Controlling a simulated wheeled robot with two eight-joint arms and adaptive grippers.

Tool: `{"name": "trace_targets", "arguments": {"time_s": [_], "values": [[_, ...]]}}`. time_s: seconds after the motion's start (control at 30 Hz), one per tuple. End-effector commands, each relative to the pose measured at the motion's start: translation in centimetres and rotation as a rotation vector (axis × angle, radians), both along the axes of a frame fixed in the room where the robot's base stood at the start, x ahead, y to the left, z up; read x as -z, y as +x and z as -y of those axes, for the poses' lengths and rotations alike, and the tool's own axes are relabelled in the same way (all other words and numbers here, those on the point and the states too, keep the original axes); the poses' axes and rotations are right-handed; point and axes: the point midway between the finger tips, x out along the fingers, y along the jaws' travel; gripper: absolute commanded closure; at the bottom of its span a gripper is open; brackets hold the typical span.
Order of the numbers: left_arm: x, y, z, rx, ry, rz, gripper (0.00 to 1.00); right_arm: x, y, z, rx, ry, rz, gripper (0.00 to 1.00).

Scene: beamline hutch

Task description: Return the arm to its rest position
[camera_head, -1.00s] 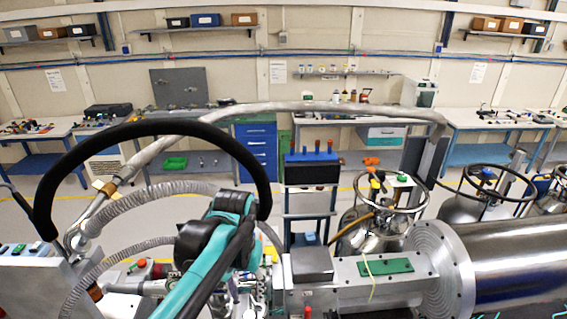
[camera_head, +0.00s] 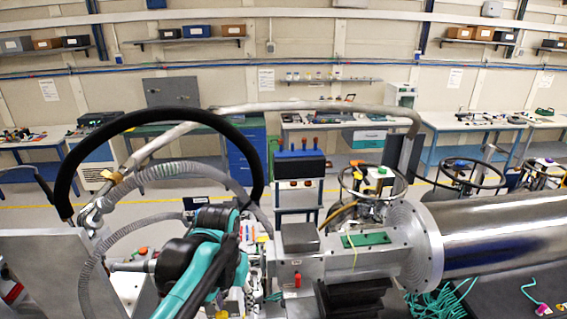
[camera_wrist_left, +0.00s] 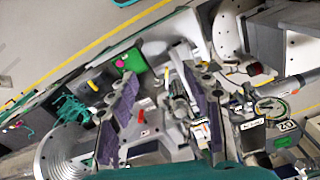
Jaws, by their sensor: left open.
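My left arm (camera_head: 205,270), teal and black, rises from the bottom of the head view and reaches over the metal beamline equipment. Its gripper is hard to make out there among the crowded parts. In the left wrist view my left gripper (camera_wrist_left: 160,76) is open, with two purple-grey pads standing apart and nothing held between them. Cluttered equipment lies behind the fingers; I cannot tell how close it is. My right gripper is not in view.
A thick black hose (camera_head: 150,112) arches around my left arm. A large steel cylinder (camera_head: 500,235) lies at the right, beside a block with a green plate (camera_head: 367,240). Handwheels (camera_head: 374,182) stand behind it. Benches line the back wall, with open floor before them.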

Motion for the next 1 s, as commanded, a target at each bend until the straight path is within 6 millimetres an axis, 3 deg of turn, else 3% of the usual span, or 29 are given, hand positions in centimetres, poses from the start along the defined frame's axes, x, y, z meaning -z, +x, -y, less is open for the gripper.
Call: {"name": "trace_targets", "arguments": {"time_s": [0.23, 0.47, 1.0], "values": [[3.6, -0.7, -0.6, -0.012, -0.007, 0.045, 0.5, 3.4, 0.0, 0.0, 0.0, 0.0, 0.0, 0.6], [8.6, -1.8, -1.6, -0.03, -0.016, 0.118, 0.5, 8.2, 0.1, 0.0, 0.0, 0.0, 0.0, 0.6], [30.0, -6.0, -4.9, -0.105, -0.041, 0.428, 0.5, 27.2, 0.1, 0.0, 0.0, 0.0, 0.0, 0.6]]}}
